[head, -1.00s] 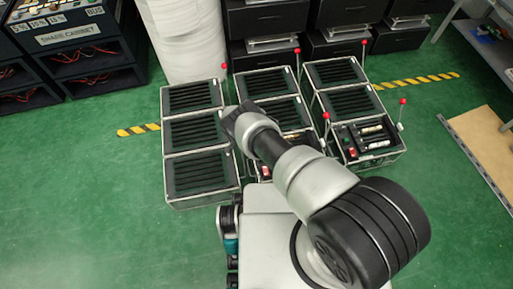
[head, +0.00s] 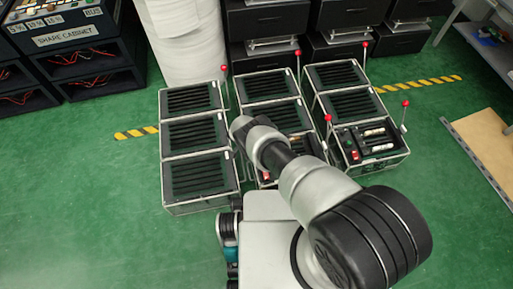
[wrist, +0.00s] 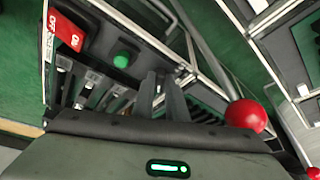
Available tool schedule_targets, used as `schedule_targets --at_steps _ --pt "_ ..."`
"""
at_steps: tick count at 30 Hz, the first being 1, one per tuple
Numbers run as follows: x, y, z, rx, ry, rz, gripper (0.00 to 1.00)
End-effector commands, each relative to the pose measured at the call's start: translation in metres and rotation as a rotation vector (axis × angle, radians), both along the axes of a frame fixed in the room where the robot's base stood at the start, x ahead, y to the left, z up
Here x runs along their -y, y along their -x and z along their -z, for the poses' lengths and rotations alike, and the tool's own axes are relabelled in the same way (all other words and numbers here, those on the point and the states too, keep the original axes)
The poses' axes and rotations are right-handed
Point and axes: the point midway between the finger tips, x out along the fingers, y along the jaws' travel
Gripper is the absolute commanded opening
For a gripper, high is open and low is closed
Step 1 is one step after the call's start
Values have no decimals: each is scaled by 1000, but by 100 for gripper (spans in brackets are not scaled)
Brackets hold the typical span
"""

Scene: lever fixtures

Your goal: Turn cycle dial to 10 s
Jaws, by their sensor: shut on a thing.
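My gripper (wrist: 162,78) reaches down to the middle open box (head: 266,174), beside a green round button (wrist: 121,61). Its two grey fingers are close together, shut on a small part that they mostly hide. That part lies where a dial knob could be, but no dial face or 10 s mark is readable. In the head view my wrist hides the gripper and most of this box's panel. A red switch plate (wrist: 66,30) with white lettering is at the upper left in the wrist view.
A red lever ball (wrist: 246,115) stands close right of the fingers. The right box (head: 367,147) has an open panel and levers with red balls. Closed slatted boxes (head: 200,182) stand to the left. Green floor is clear at the left.

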Motion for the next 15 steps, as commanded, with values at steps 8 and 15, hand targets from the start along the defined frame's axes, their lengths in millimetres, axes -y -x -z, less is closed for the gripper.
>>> schedule_targets --at_steps 8,15 --pt "0 0 -1 1 0 -43 0" --pt "3 2 -2 0 3 -185 0"
